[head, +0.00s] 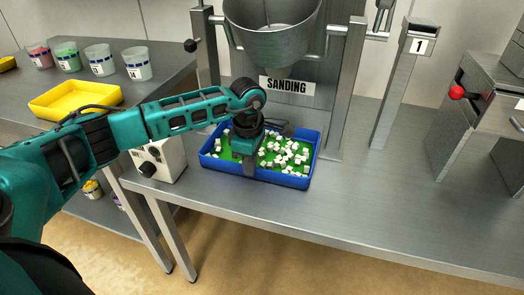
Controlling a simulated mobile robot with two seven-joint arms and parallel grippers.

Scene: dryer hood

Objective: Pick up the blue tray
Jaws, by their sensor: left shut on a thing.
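The blue tray (308,182) sits on the grey metal bench under the sanding machine. It has a green inside with several small white blocks lying in it. My left gripper (249,170) reaches in from the left and points down at the tray's front wall, left of its middle. It is shut on that wall, and the arm hides part of the tray's inside. The tray looks level, and I cannot tell whether it is clear of the bench. My right gripper does not show.
A metal drum (272,35) hangs above the tray between posts, with a "SANDING" sign (287,87) below it. A white control box (160,158) stands left of the tray. A yellow tray (75,99) and several cups (102,60) stand on the left table. The bench right of the tray is clear.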

